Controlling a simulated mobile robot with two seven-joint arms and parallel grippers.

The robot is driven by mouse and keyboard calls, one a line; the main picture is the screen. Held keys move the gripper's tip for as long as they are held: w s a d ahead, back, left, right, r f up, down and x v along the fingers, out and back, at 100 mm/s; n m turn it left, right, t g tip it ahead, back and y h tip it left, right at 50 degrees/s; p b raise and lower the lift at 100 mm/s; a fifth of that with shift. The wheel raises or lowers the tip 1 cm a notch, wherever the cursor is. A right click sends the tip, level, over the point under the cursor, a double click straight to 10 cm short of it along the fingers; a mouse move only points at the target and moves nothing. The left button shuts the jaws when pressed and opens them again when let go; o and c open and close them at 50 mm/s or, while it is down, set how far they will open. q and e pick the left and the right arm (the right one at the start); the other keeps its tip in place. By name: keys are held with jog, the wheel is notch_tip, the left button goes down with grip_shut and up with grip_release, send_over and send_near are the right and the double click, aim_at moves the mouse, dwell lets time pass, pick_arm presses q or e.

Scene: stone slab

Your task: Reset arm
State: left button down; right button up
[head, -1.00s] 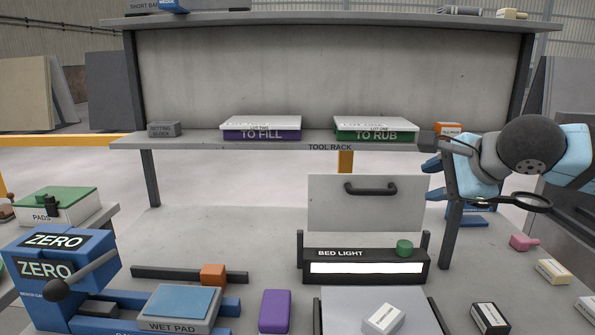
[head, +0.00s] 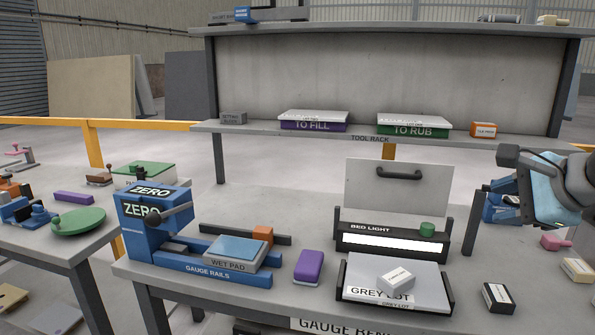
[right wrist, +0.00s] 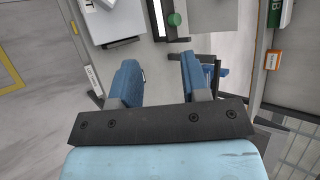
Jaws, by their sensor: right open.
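My right gripper (right wrist: 158,80) shows in the right wrist view with its two blue fingers apart and nothing between them. In the head view my right arm comes in at the right edge, and the right gripper (head: 508,205) hangs beside the right end of the bench, partly hidden by the arm. It appears clear of the objects on the bench. My left gripper is not in view.
The bench holds the blue gauge block (head: 150,232), wet pad (head: 232,252), purple block (head: 309,266), grey lot tray (head: 440,290), bed light (head: 390,240) and a black-and-white box (head: 498,298). The tool rack (head: 360,138) stands behind. A side table (head: 75,247) is at left.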

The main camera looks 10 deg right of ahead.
jog(key=a+f+m+y, duration=0.7)
jog(key=a+f+y, duration=0.1)
jog(key=a, duration=0.2)
jog(key=a+f+m+y, duration=0.7)
jog(key=a, duration=0.3)
jog(key=s+a+f+m+t+h, duration=0.1)
jog(key=s+f+m+h, duration=0.3)
jog(key=f+m, duration=0.6)
jog(key=s+a+f+m+h, duration=0.2)
jog(key=s+f+m+h, duration=0.15)
jog(key=f+m, duration=0.7)
jog(key=s+a+f+m+t+h, duration=0.1)
jog(key=s+f+m+h, duration=0.2)
jog(key=f+m+h, duration=0.7)
pick_arm(q)
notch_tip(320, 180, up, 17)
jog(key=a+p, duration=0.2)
jog(key=p, duration=2.5)
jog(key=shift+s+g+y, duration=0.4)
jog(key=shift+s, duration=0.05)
pick_arm(e)
notch_tip(320, 180, up, 18)
jog(key=s+d+m+g+y, duration=0.1)
jog(key=s+m+y, duration=0.1)
jog(key=m+y, duration=0.1)
jog(key=shift+s+d+r+y, duration=0.2)
jog(key=shift+s+y, duration=0.2)
jog(key=shift+y, duration=0.25)
